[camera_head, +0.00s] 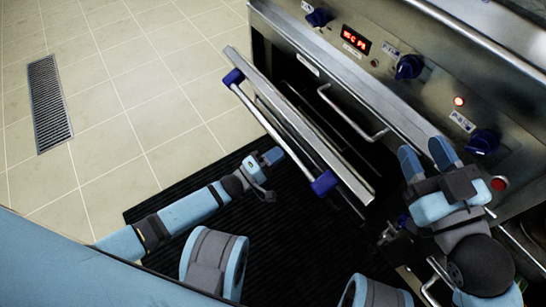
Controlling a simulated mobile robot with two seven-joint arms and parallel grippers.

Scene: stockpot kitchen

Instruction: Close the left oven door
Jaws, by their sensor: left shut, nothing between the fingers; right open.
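The left oven door (345,172) is a steel panel standing partly open, tilted out from the oven front with a dark gap behind it. Its bar handle (268,127) has a blue bracket at each end. My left gripper (275,156) is shut and empty. It is close to the outer side of the handle, near the handle's middle; I cannot tell whether they touch. My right gripper (421,148) is open and empty in front of the oven front, to the right of the door. The oven's inside is mostly hidden.
The control panel (330,50) carries blue knobs (409,67), a red display and a red button. A second bar handle (348,115) shows behind the open door. A black ribbed mat (285,245) covers the floor below; a drain grate (50,103) lies in the pale tiles.

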